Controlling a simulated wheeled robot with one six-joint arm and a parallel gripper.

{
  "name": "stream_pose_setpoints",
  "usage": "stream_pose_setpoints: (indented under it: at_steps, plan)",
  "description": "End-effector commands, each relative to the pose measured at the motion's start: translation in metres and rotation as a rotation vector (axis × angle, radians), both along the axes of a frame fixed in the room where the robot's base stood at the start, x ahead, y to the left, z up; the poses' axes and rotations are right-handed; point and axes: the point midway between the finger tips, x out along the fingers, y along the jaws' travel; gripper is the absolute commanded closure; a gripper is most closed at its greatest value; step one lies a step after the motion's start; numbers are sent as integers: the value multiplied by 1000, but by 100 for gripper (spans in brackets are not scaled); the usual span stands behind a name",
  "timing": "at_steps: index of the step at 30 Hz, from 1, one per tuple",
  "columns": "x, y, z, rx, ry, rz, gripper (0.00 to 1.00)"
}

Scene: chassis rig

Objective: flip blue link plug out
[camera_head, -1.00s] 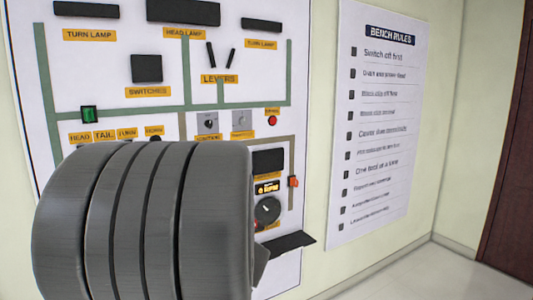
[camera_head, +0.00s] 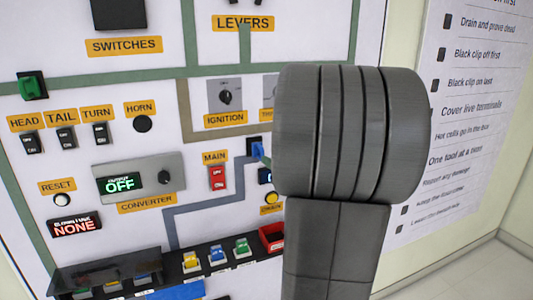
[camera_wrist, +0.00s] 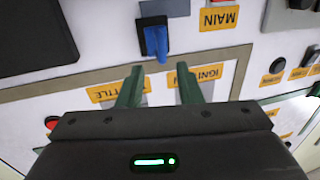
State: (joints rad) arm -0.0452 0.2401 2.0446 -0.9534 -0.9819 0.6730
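A blue plug with a lever-like tab sits in a dark socket on the wall panel. In the head view the blue plug (camera_head: 258,150) is right of the MAIN label, beside my arm. In the wrist view it is at the top centre (camera_wrist: 156,42), its tab pointing toward my gripper. My gripper (camera_wrist: 160,80) has two green fingers spread apart with nothing between them. The fingertips appear just below the plug in the picture, over the IGNITION label area; the gap in depth is hard to judge. In the head view my arm hides the gripper.
A red MAIN switch (camera_head: 217,178) and a yellow button (camera_head: 271,198) are near the plug. A dark shelf (camera_head: 170,271) with yellow, blue and green pieces juts out below. The ignition knob (camera_head: 225,97) sits above.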

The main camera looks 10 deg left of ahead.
Motion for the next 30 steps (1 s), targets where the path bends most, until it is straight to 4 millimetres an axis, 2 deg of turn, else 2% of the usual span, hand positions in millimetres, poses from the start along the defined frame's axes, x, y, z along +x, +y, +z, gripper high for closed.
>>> stream_pose_setpoints:
  at_steps: [3, 9, 20, 21, 26, 30]
  plan:
    - [14, 16, 1, 0, 0, 4, 68]
    - [31, 31, 0, 0, 1, 2, 68]
    - [35, 35, 0, 0, 0, 0, 68]
    - [35, 35, 0, 0, 0, 0, 70]
    - [35, 35, 0, 0, 0, 0, 100]
    - [35, 36, 0, 0, 0, 1, 100]
